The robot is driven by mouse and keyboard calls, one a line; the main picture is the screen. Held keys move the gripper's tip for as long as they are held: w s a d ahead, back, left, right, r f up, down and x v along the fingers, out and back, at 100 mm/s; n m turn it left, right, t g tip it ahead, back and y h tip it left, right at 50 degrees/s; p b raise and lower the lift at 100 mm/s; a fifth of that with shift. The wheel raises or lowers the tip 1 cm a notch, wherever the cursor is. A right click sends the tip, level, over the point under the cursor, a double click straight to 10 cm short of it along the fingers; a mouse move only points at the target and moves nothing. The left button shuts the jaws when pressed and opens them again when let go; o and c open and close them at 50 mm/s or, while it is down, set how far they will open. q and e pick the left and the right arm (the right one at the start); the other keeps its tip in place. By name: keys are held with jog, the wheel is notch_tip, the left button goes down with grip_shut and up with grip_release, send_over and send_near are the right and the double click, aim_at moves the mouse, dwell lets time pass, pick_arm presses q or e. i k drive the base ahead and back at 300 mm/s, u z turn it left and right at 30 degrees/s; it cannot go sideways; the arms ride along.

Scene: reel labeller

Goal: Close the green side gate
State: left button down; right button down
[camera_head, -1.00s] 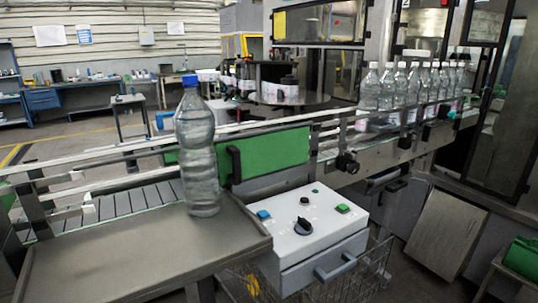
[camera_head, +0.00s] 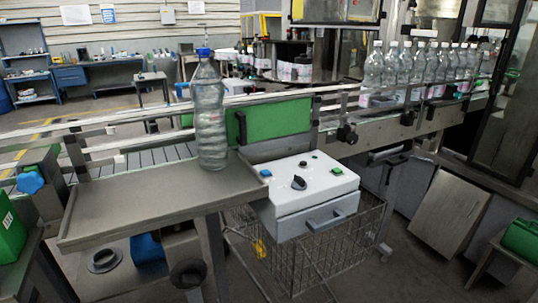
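The green side gate (camera_head: 280,133) is a flat green panel with a black vertical handle (camera_head: 241,128) near its left end. It stands along the near side of the conveyor, behind the control box. A clear bottle with a blue cap (camera_head: 210,115) stands upright on the steel side table, just left of the handle, and hides part of the green behind it. I cannot tell from this view whether the gate is fully against its frame. Neither of my grippers shows.
The steel side table (camera_head: 150,205) and the white control box (camera_head: 305,183) lie in front of the gate. A wire cart (camera_head: 325,250) stands below the box. Several bottles (camera_head: 420,68) line the conveyor at the right. A green crate (camera_head: 8,232) is at the left edge.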

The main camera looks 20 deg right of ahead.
aim_at(253, 123)
jog(key=k, duration=0.8)
jog(key=z, duration=0.85)
jog(key=i, duration=1.5)
jog(key=u, duration=0.8)
